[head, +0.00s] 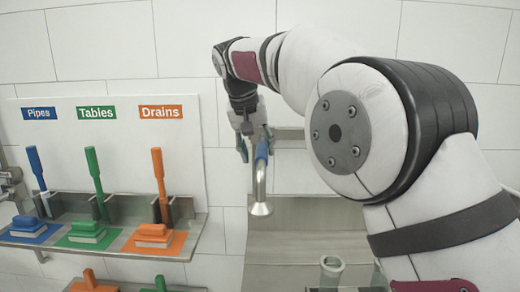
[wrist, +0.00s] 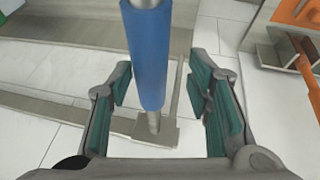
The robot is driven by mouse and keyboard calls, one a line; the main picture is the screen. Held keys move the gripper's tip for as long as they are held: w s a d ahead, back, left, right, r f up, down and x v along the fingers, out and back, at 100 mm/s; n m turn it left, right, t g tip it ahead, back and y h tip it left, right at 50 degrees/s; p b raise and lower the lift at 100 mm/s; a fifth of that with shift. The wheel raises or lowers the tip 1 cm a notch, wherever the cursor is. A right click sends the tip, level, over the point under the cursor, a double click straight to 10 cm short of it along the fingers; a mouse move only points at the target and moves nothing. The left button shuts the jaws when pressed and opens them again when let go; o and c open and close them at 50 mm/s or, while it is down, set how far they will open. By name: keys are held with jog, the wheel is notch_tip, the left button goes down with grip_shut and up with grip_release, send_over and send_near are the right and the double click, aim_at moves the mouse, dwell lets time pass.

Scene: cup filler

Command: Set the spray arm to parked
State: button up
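The spray arm is a metal tube with a blue grip (head: 262,150) and a flared spray head (head: 261,208), hanging over the left side of a steel basin (head: 300,240). In the wrist view the blue grip (wrist: 148,50) runs down between my fingers, with bare metal below it. My gripper (head: 252,145) is at the height of the blue grip. Its teal-padded fingers (wrist: 160,85) are spread, with a visible gap to the grip on both sides.
On the left, a panel (head: 180,90) labelled Pipes, Tables and Drains backs a steel shelf (head: 208,238) with blue, green and orange brushes. A clear cup-like cylinder (head: 331,270) stands at the basin's lower right. My arm covers the right side.

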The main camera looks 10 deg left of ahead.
jog(key=shift+d, duration=0.15)
jog(key=v, duration=1.2)
jog(key=s+d+r, duration=0.1)
jog(key=s+d, duration=0.4)
jog(key=d, duration=0.7)
jog(key=s+d+r, duration=0.1)
jog(key=s+d, duration=0.3)
jog(key=d, duration=0.7)
jog(key=s+d+f+m, duration=0.1)
jog(key=s+d+f, duration=0.3)
jog(key=s+f, duration=0.2)
jog(key=s+d+f+m, duration=0.1)
jog(key=s+d+f, duration=0.3)
jog(key=s+f, duration=0.3)
jog(key=s+d+f+y, duration=0.1)
jog(key=s+d+f, duration=0.3)
jog(key=s, duration=0.5)
notch_tip(320, 180, down, 2)
jog(key=shift+s+d+f+m+t, duration=0.25)
jog(key=shift+s+d+m+t, duration=0.05)
jog(key=shift+d+m, duration=0.1)
